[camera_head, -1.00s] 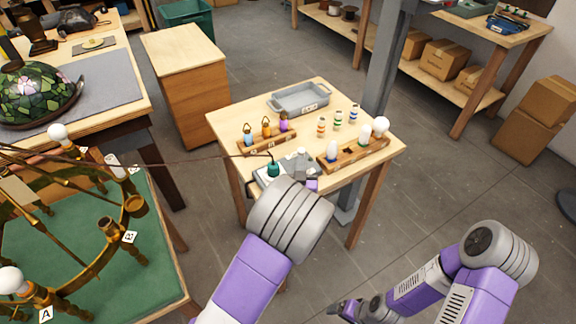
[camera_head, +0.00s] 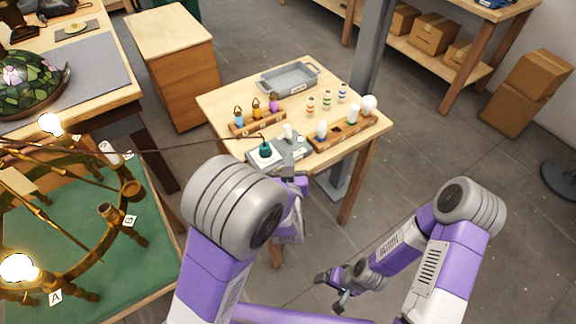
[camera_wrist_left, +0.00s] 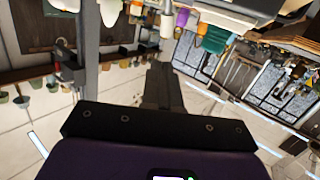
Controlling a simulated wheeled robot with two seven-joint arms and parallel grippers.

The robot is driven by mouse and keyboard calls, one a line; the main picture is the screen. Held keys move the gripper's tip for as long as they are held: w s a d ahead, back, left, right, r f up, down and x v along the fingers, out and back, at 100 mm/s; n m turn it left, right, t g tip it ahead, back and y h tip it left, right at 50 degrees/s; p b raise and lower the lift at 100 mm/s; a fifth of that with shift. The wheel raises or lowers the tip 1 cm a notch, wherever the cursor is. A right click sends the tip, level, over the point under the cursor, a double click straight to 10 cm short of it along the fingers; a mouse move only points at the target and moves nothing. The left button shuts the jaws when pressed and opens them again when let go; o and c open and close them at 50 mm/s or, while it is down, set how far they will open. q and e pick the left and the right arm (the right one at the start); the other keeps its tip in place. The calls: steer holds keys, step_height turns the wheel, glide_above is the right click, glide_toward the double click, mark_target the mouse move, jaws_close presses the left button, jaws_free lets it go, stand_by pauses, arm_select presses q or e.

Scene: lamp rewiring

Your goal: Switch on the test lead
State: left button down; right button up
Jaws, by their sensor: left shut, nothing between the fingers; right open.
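The test lead's grey box (camera_head: 294,152) sits at the near edge of the small wooden table. A green plug (camera_head: 265,151) stands on its left part, and a white upright piece (camera_head: 287,131) stands behind. A thin dark cable (camera_head: 190,146) runs left from the plug to the brass chandelier (camera_head: 96,236). Two chandelier bulbs, the upper (camera_head: 50,124) and the lower (camera_head: 18,268), glow. My left gripper (camera_head: 289,177) is at the box's near side, partly hidden by my arm; its shut fingers also show in the left wrist view (camera_wrist_left: 165,88). My right gripper (camera_head: 333,290) is open and empty, low over the floor.
The table also holds a grey tray (camera_head: 289,78), a rack of coloured lanterns (camera_head: 257,119), several striped cylinders (camera_head: 327,100) and a wooden bulb rack (camera_head: 342,134). A grey post (camera_head: 372,50) stands behind the table.

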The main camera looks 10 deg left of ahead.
arm_select(q)
steer(key=s, duration=0.1)
steer(key=s+r, duration=0.1)
steer(key=s, duration=0.1)
steer(key=shift+s+d+r, duration=0.1)
steer(key=shift+s+d, duration=0.05)
stand_by(0.5)
